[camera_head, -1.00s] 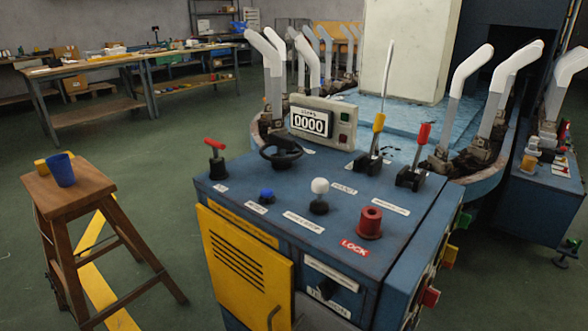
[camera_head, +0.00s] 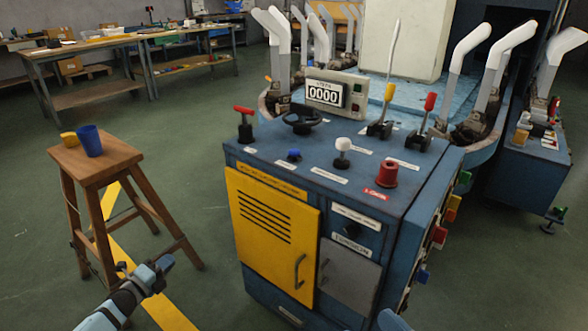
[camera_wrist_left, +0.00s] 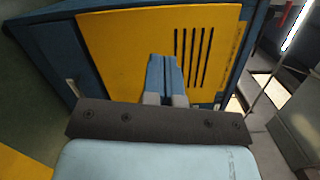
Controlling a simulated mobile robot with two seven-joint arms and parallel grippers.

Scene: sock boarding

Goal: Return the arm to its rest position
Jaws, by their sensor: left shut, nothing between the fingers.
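My left gripper (camera_head: 164,264) shows at the lower left of the head view, in front of the stool and left of the blue control cabinet. Its fingers are closed together with nothing between them. In the left wrist view the shut blue fingers (camera_wrist_left: 165,76) point toward the cabinet's yellow door (camera_wrist_left: 130,55), with no clear contact. My left forearm (camera_head: 118,303) comes in from the bottom edge.
The blue control cabinet (camera_head: 345,185) with levers, knobs and a wheel fills the middle. A wooden stool (camera_head: 118,158) holding a blue cup (camera_head: 90,141) stands at left. White sock forms (camera_head: 505,45) stand behind. Green floor is open between stool and workbench (camera_head: 100,45).

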